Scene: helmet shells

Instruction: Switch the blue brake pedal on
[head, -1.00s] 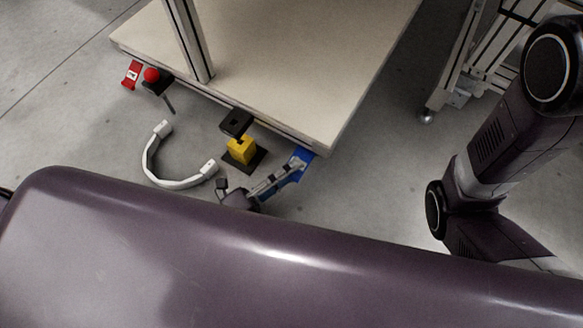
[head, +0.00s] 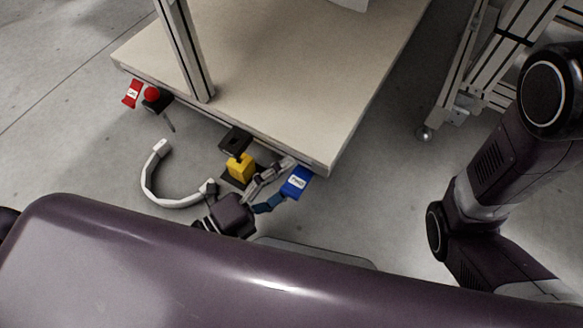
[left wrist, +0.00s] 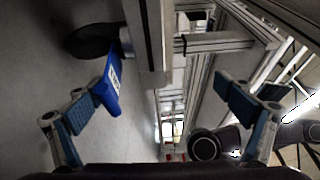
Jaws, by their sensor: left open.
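The blue brake pedal (head: 297,184), with a white label, sits below the near right corner of the beige table in the head view. It also shows in the left wrist view (left wrist: 111,85), close beside the left finger. My left gripper (head: 284,181) is open, its fingers spread just left of the pedal in the head view. In the left wrist view my left gripper (left wrist: 160,95) has a wide empty gap. I cannot tell whether a finger touches the pedal. My right gripper is not in view; only part of my right arm shows.
The beige table (head: 300,95) has a metal post. Along its near edge are a red labelled pedal (head: 132,94), a red knob (head: 152,93) and a yellow block (head: 241,167). A metal frame stands right; grey floor lies between.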

